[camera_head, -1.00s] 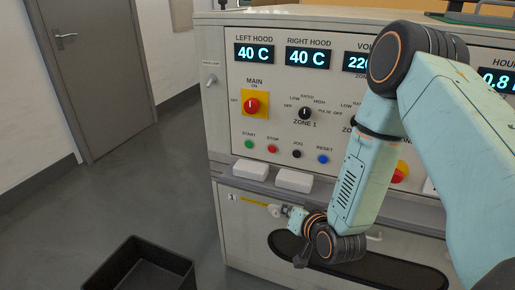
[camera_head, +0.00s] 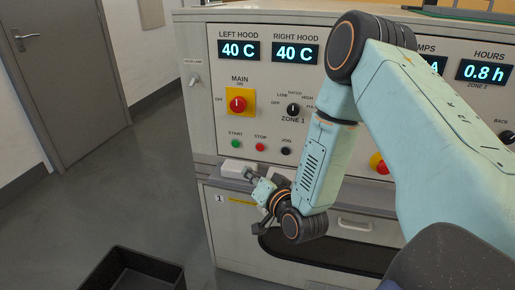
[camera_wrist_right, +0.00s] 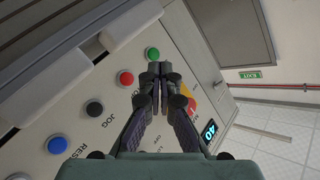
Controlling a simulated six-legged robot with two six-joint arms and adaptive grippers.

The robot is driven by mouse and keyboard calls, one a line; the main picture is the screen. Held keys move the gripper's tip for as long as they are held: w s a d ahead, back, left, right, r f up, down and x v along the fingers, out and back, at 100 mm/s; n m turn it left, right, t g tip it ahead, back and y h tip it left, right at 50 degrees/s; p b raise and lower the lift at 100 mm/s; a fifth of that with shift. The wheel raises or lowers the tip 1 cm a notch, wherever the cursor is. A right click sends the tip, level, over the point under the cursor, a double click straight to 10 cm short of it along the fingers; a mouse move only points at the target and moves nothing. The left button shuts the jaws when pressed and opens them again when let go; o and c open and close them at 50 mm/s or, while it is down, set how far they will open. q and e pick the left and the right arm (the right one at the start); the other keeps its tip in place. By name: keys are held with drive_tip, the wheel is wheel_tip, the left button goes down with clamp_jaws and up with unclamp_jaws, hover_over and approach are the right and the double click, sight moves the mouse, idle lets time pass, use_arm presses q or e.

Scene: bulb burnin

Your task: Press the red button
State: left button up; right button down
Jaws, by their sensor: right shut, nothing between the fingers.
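The red button (camera_head: 260,147), labelled STOP, sits on the panel between the green and black buttons. In the right wrist view it shows (camera_wrist_right: 125,78) just left of the fingertips. My right gripper (camera_head: 250,174) is in front of the panel, below the button row in the head view, apart from the red button there. In the right wrist view its two fingers (camera_wrist_right: 159,72) are together with nothing between them, between the red button and the yellow main switch plate. My left gripper is not in view.
The green button (camera_head: 236,143) and black JOG button (camera_head: 286,151) flank the red one. The red main switch (camera_head: 238,103) is above. A white block (camera_head: 238,167) sits on the ledge under the buttons. A black bin (camera_head: 130,270) stands on the floor at left.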

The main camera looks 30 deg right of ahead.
sight(260, 147)
drive_tip(key=shift+d, duration=0.1)
drive_tip(key=w+d, duration=0.4)
drive_tip(key=shift+w+d+p, duration=0.2)
drive_tip(key=shift+d+p, duration=0.1)
drive_tip(key=shift+d, duration=0.1)
drive_tip(key=shift+w+d, duration=0.7)
drive_tip(key=shift+d, duration=0.05)
drive_tip(key=shift+d, duration=0.1)
idle(0.8)
drive_tip(key=shift+w+d, duration=0.25)
drive_tip(key=shift+w+d, duration=0.25)
drive_tip(key=shift+d, duration=0.05)
idle(1.0)
drive_tip(key=shift+a, duration=0.1)
drive_tip(key=shift+s+a, duration=0.55)
